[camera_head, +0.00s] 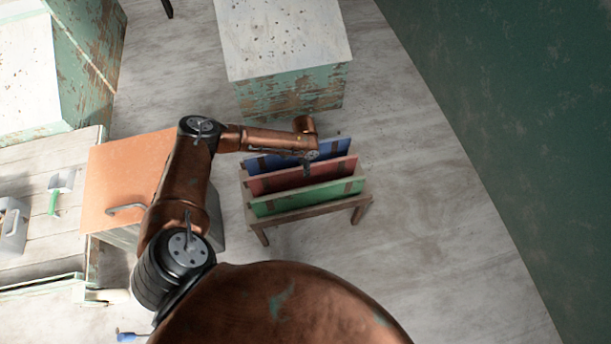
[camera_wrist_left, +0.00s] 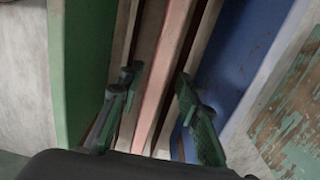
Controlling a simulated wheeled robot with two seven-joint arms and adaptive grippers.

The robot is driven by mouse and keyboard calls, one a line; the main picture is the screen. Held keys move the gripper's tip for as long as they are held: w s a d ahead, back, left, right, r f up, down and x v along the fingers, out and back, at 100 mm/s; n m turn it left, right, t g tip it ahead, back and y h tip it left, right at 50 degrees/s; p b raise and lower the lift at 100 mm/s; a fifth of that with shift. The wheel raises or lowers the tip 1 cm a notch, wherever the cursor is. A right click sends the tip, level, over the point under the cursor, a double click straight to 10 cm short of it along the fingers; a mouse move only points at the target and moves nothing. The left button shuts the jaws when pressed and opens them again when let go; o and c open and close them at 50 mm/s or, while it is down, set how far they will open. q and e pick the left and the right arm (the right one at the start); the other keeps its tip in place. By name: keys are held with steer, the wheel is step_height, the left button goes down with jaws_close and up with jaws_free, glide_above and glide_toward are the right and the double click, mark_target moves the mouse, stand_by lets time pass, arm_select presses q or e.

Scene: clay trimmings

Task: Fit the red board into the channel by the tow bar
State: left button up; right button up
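The red board (camera_head: 275,183) stands upright in the middle of a low wooden rack (camera_head: 258,229), between a blue board (camera_head: 331,148) and a green board (camera_head: 300,199). In the left wrist view the red board (camera_wrist_left: 164,60) runs between the fingers of my left gripper (camera_wrist_left: 158,90). The fingers are apart, one on each side of it, with gaps showing. In the head view my left gripper (camera_head: 308,162) is over the rack, by the red board's upper edge. My right gripper is not in view. I cannot make out a tow bar.
A green-and-white worn block (camera_head: 285,45) stands just behind the rack. An orange-topped box (camera_head: 112,180) with a handle stands at the left, next to a pale wooden bench (camera_head: 50,240). Bare floor (camera_head: 440,230) is clear to the right of the rack.

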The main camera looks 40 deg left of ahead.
arm_select(q)
steer(key=shift+s+r, duration=0.8)
steer(key=shift+c, duration=1.4)
steer(key=shift+w+f, duration=0.4)
steer(key=shift+f, duration=0.1)
steer(key=c, duration=0.3)
steer(key=shift+r, duration=0.1)
jaws_close()
